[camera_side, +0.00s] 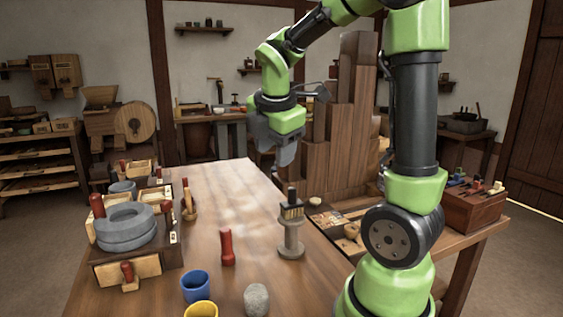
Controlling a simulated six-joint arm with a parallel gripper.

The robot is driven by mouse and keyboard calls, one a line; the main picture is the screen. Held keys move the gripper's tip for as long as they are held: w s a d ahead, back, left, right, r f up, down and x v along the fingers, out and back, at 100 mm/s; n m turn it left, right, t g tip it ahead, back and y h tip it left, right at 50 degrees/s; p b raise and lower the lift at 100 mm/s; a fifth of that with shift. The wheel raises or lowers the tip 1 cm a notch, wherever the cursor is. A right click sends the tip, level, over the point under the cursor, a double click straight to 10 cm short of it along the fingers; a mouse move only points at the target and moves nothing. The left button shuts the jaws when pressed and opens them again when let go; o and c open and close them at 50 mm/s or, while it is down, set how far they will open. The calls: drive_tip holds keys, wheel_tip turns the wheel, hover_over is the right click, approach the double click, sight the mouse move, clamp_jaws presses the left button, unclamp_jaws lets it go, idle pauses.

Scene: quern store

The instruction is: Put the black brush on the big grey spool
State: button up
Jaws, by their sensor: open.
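The black brush (291,211) stands upright on top of the big grey spool (291,241), handle up and bristles down. The spool stands upright on the wooden table, right of the middle. My gripper (286,158) is above the brush, pointing down, apart from it and holding nothing. Its jaws are open, though seen nearly side-on.
A red wooden peg (227,246), a blue cup (196,286), a yellow cup (201,309) and a grey stone (256,299) stand near the spool. A quern (126,238) sits at left. Tall wooden steps (340,130) rise behind my gripper. The far middle table is clear.

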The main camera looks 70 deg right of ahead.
drive_tip(key=s+a+r+m+t+y, duration=0.1)
drive_tip(key=s+a+m, duration=0.3)
drive_tip(key=a+m, duration=0.4)
drive_tip(key=s+a+r+m+t+y, duration=0.2)
drive_tip(key=s+a+m+t+y, duration=0.1)
drive_tip(key=a+m, duration=0.5)
drive_tip(key=shift+s+a+m+t+y, duration=0.4)
drive_tip(key=shift+m+t+y, duration=0.2)
drive_tip(key=shift+t+y, duration=0.15)
